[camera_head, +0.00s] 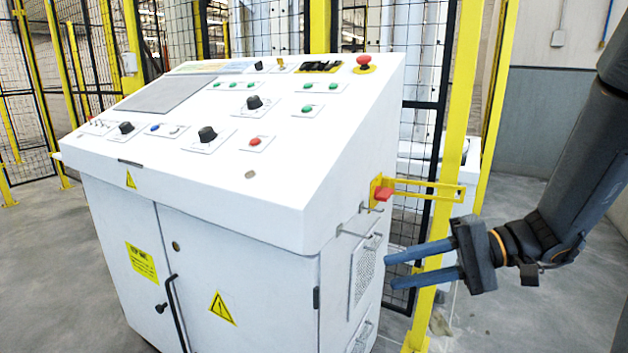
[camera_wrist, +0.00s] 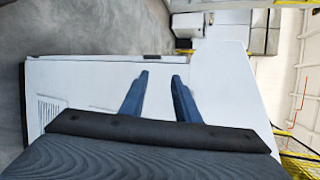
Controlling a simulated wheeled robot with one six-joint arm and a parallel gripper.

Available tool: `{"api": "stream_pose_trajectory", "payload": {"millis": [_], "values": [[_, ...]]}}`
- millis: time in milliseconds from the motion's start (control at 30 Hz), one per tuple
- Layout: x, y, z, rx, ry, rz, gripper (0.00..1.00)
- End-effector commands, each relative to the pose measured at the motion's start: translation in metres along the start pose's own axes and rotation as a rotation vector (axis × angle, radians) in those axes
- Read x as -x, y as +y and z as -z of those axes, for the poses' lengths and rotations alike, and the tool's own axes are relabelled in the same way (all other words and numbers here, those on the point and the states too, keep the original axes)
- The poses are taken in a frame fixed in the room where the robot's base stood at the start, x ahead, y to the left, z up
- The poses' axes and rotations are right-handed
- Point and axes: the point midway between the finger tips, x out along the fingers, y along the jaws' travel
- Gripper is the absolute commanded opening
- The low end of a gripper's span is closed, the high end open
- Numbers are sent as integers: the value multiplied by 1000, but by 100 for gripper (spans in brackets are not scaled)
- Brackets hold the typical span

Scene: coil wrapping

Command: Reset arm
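My gripper (camera_head: 388,270) is at the right in the head view, beside the right side of a white control console (camera_head: 190,245). Its two blue fingers point left at the console's side and are parted, with nothing between them. In the wrist view the gripper (camera_wrist: 161,80) also shows its blue fingers apart, with the white console side (camera_wrist: 90,85) behind them. My dark arm comes in from the right edge of the head view. Whether the fingertips touch the console cannot be told.
A yellow bracket with a red piece (camera_head: 383,193) sticks out from the console's right side, above my gripper. A yellow post (camera_head: 455,150) and black mesh fence stand behind. Grey floor (camera_head: 540,310) is clear at the lower right.

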Motion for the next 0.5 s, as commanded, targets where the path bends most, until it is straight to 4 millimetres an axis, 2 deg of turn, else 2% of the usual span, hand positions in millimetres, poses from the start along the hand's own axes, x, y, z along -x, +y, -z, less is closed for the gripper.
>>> {"api": "stream_pose_trajectory", "payload": {"millis": [33,200,300,400,500], "values": [[-11,2,-14,-4,-43,-65,29],[-38,25,-69,-20,-175,-382,29],[-42,44,-99,12,-214,-617,29],[-37,58,-113,65,-206,-803,29],[-31,65,-118,124,-178,-930,29]]}}
